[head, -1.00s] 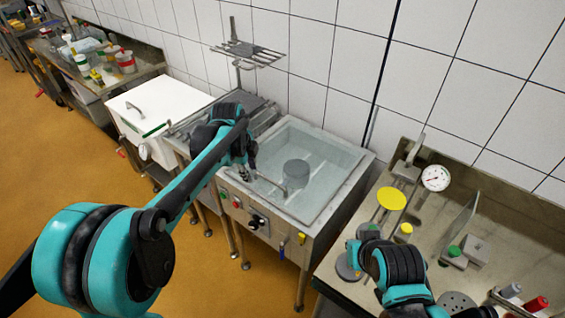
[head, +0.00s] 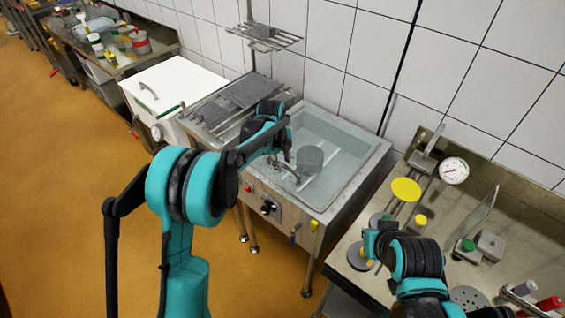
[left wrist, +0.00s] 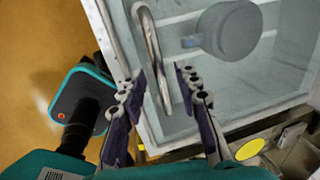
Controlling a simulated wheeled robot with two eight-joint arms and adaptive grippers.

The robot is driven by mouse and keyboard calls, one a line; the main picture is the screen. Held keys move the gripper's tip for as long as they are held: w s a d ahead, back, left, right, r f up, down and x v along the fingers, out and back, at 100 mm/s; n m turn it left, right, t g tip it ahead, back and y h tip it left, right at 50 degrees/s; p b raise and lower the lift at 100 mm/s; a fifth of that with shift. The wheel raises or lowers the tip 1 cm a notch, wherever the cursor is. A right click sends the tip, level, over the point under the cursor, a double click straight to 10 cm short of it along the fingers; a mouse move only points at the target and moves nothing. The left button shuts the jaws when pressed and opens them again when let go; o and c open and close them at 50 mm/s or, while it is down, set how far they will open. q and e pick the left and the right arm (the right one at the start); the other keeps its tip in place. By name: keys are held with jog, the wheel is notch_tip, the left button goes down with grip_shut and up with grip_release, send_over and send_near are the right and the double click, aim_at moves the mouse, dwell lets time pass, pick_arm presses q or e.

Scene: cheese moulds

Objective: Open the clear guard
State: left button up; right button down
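The clear guard (head: 336,142) is a transparent cover lying shut over the steel basin; it also shows in the left wrist view (left wrist: 284,62). Its bent metal handle (left wrist: 152,50) is at its front left. My left gripper (left wrist: 160,82) is open, with one finger on each side of the lower end of the handle. I cannot tell whether the fingers touch it. In the head view my left gripper (head: 285,158) is at the guard's front left edge. My right gripper (head: 372,243) is over the right worktable; its fingers are not clear.
A dark round pot (head: 310,157) shows through the guard. The right worktable (head: 345,262) carries a dial gauge (head: 454,170), a yellow disc (head: 406,189) and bottles. A white chest (head: 178,84) stands left of the basin. A wire shelf (head: 264,37) hangs above.

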pick_arm(q)
grip_shut()
jog(key=shift+r, duration=0.15)
jog(key=w+d+r+p, duration=0.2)
jog(key=w+r+p, duration=0.1)
jog(key=r+p, duration=0.2)
jog(key=w+d+r+p, duration=0.2)
jog(key=r+p, duration=0.4)
jog(key=r, duration=0.3)
jog(key=w+d+r+g+p, duration=0.1)
jog(key=w+d+r+p, duration=0.2)
jog(key=r, duration=0.4)
jog(key=shift+w+r+y+p, duration=0.3)
jog(key=shift+w+p, duration=0.15)
jog(key=shift+p, duration=0.85)
